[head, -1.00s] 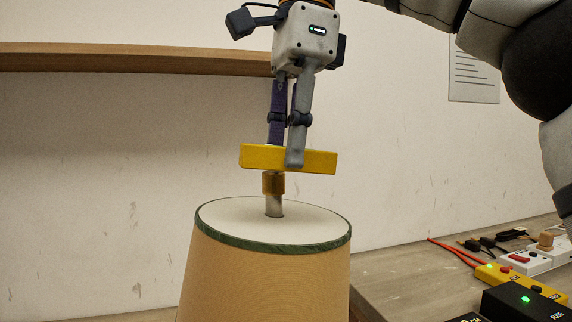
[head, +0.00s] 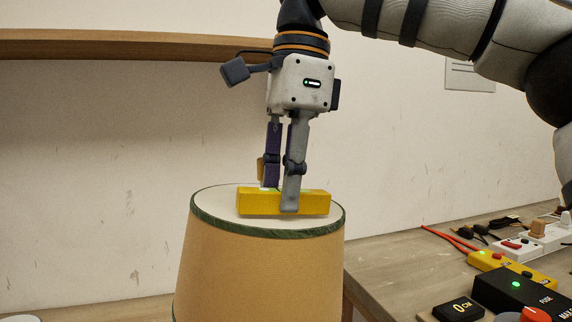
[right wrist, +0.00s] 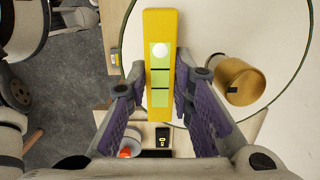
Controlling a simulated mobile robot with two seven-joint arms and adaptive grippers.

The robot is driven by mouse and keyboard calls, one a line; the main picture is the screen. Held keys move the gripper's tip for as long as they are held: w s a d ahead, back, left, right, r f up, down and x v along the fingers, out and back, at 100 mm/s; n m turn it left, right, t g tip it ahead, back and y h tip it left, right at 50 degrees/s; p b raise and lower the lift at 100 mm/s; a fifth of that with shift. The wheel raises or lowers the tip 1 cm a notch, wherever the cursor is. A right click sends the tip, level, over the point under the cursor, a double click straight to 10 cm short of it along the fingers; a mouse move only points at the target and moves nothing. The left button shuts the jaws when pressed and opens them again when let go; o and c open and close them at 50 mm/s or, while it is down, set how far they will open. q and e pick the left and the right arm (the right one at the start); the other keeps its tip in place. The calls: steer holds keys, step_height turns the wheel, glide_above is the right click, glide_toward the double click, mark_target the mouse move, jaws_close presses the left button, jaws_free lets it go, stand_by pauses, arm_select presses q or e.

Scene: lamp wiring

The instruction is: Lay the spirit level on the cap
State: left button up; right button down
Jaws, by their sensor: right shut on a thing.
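The yellow spirit level (head: 310,203) is held level by my right gripper (head: 284,200), which is shut on it near its middle. In the head view it overlaps the near part of the lampshade top; I cannot tell whether it touches. In the right wrist view the level (right wrist: 158,25) shows a pale vial with its bubble outside the two black lines, towards the far end. The brass cap (head: 261,168) is mostly hidden behind the gripper. In the right wrist view the cap (right wrist: 238,82) stands beside the level, apart from it. My left gripper is not in view.
The tan lampshade (head: 260,270) has a green rim. A wooden shelf (head: 120,46) runs along the wall.

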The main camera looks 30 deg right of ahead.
steer(key=shift+f, duration=0.15)
steer(key=c, duration=1.3)
jaws_free()
steer(key=shift+c, duration=0.2)
steer(key=r, duration=0.7)
steer(key=shift+s+d+r, duration=0.15)
steer(key=shift+d+r, duration=0.15)
steer(key=shift+d, duration=0.1)
